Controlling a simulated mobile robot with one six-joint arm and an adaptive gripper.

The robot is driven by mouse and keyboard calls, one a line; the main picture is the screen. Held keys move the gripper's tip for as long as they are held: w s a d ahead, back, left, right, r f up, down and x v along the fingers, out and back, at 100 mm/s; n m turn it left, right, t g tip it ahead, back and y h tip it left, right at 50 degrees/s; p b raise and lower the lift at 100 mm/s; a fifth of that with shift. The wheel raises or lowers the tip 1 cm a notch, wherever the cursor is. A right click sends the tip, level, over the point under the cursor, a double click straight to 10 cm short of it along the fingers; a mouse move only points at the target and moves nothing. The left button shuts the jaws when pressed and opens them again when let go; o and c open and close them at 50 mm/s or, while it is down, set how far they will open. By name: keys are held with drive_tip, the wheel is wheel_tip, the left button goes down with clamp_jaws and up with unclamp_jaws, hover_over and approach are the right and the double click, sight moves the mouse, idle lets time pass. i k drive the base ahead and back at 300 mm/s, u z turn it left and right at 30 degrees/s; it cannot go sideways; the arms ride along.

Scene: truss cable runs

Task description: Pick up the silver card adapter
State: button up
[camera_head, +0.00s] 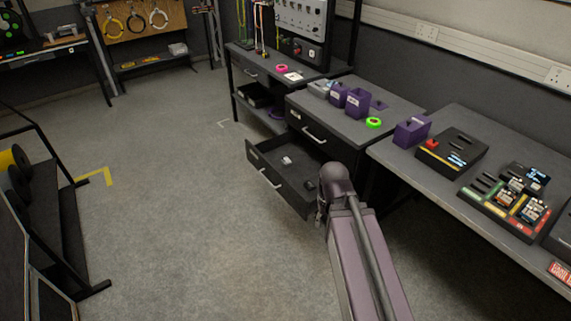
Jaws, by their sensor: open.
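A small silver-white piece (287,160), which looks like the silver card adapter, lies inside the open drawer (262,178) near its back left. It is too small to make out in detail. My arm reaches up from the bottom of the view to the drawer's front right corner. My gripper (320,212) shows only in part beside the dark rounded joint of my arm, just outside the drawer. It is open and apart from the silver piece. Its fingertips are mostly hidden.
A small dark item (310,185) lies at the drawer's right. The grey worktop (395,105) above holds purple boxes (357,100) and a green tape roll (373,122). The right bench (420,172) carries black devices. A black rack (60,190) stands left. The floor between is clear.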

sight(286, 161)
drive_tip(key=u, duration=1.1)
drive_tip(key=i, duration=2.3)
drive_tip(key=z, duration=0.3)
